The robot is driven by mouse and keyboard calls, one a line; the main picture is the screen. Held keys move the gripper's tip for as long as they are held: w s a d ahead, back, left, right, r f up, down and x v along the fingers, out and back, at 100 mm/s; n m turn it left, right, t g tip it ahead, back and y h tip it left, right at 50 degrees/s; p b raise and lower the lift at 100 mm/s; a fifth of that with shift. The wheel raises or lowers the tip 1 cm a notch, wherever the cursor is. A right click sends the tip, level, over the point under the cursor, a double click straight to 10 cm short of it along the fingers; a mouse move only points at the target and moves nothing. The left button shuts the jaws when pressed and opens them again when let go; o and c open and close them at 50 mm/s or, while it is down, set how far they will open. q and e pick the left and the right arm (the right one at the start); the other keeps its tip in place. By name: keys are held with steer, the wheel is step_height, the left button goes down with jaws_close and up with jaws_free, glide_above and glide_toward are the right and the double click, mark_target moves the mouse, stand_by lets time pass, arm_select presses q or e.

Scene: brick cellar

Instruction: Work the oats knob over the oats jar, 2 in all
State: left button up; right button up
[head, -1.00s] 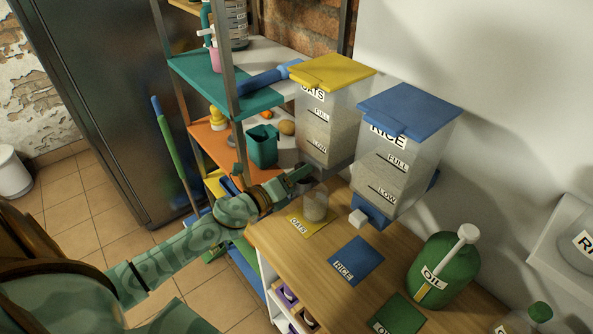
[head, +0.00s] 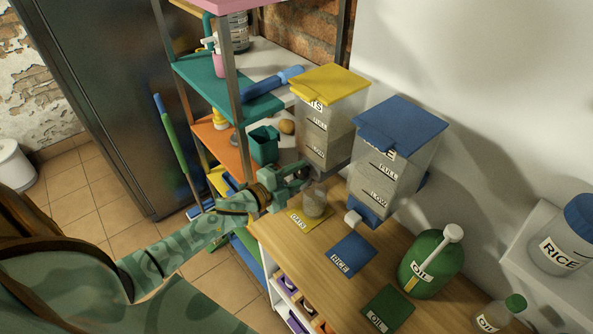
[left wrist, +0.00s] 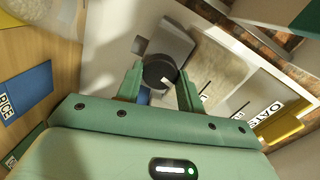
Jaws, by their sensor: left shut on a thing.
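The oats dispenser (head: 322,140) is a clear bin with a yellow lid and an OATS label, standing at the back of the wooden counter. It also shows in the left wrist view (left wrist: 233,82). The oats jar (head: 314,203) is a small clear vessel on the yellow OATS mat (head: 296,222), below the dispenser. My left gripper (head: 304,175) is at the dispenser's base, above the jar. In the left wrist view its fingers are shut on the dark round oats knob (left wrist: 159,71), beside a grey spout part (left wrist: 176,38). My right gripper is not in view.
The rice dispenser (head: 384,165) stands close to the right, with a blue RICE mat (head: 352,256) in front. A green oil can (head: 428,268) and an oil mat (head: 387,309) are further right. Shelving with a teal bin (head: 264,146) stands left.

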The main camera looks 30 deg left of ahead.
arm_select(q)
steer(key=shift+n+p, duration=0.55)
steer(key=shift+n, duration=0.45)
steer(key=o, duration=1)
steer(key=shift+a, duration=0.1)
steer(key=b+v, duration=0.1)
steer(key=v, duration=1.5)
steer(key=shift+s+a, duration=0.15)
steer(key=shift+a, duration=0.05)
steer(key=shift+c, duration=0.2)
